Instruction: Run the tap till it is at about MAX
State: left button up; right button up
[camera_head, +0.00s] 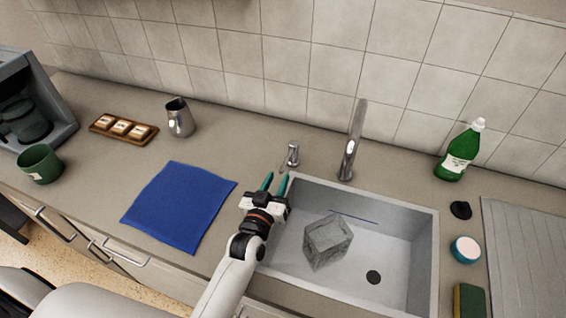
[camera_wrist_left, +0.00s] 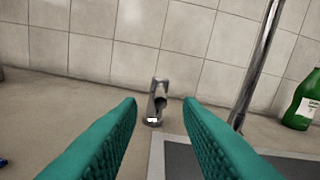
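The tap spout (camera_head: 349,150) rises behind the sink (camera_head: 428,215). A small metal tap lever (camera_head: 292,155) stands left of it, and the lever also shows in the left wrist view (camera_wrist_left: 157,100). A clear grey, box-like container (camera_head: 327,241) sits in the sink, left of the drain. No water stream shows, and I cannot read a MAX mark or a water level on the container. My left gripper (camera_head: 273,183) is open and empty at the sink's back left corner. Its teal fingers point at the lever, apart from it. My right gripper is not in view.
A blue cloth (camera_head: 179,206) lies left of the sink. A metal pitcher (camera_head: 180,117), a wooden tray (camera_head: 124,128) and a green mug (camera_head: 40,163) stand further left. A green bottle (camera_head: 460,152) and a sponge (camera_head: 469,300) are on the right.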

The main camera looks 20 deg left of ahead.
aim_at(284, 164)
pick_arm(q)
jog(key=w, duration=0.6)
jog(key=shift+w+p, duration=0.15)
jog(key=shift+p, duration=0.2)
jog(key=shift+c, duration=0.2)
jog(key=shift+d, duration=0.1)
grip_shut()
